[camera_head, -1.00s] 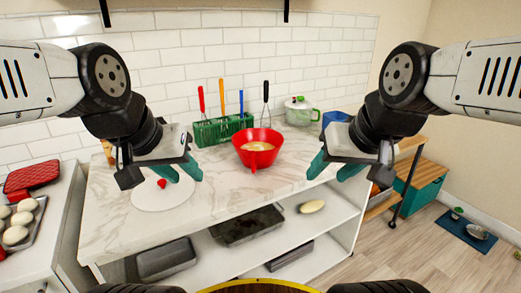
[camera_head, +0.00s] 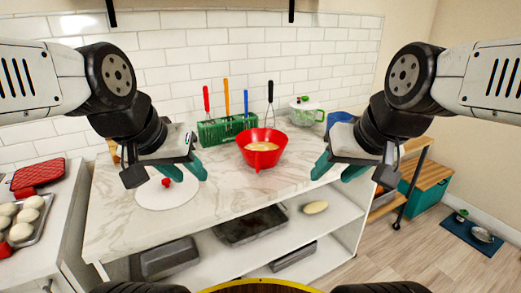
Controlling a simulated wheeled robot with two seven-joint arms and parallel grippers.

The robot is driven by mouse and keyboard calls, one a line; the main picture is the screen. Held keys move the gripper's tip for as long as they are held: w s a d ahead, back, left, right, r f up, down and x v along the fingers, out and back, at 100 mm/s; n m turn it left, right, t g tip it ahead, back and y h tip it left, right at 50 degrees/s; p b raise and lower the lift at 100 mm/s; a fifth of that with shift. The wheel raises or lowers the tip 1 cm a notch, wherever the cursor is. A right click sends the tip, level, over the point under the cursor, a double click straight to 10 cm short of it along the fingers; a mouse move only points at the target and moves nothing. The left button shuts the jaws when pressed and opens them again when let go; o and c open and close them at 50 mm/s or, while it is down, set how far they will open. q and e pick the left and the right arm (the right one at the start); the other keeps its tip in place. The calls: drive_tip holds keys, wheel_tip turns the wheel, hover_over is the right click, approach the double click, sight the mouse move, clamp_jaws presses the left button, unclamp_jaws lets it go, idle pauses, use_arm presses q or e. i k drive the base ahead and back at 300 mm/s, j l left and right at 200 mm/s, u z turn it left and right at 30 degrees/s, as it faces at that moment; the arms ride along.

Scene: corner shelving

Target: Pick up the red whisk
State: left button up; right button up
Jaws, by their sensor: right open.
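A red-handled utensil (camera_head: 206,99), which looks like the red whisk, stands upright at the left end of a green rack (camera_head: 213,132) at the back of the marble counter. Its lower end is hidden in the rack, so I cannot see its head. My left gripper (camera_head: 186,170) is open and empty over the counter's left part, in front of and left of the rack. My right gripper (camera_head: 339,168) is open and empty at the counter's right side, right of the red bowl. Both are apart from the utensil.
Orange (camera_head: 226,96), blue (camera_head: 246,102) and black (camera_head: 270,92) handles stand beside it. A red bowl (camera_head: 262,160) is just in front of the rack's right end. A white round lid (camera_head: 160,198) lies below my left gripper. A green-lidded pot (camera_head: 305,113) stands back right.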

sight(205, 89)
drive_tip(key=i+l+z, duration=0.2)
drive_tip(key=i, duration=0.3)
drive_tip(key=i+l+z, duration=0.2)
drive_tip(key=i, duration=0.3)
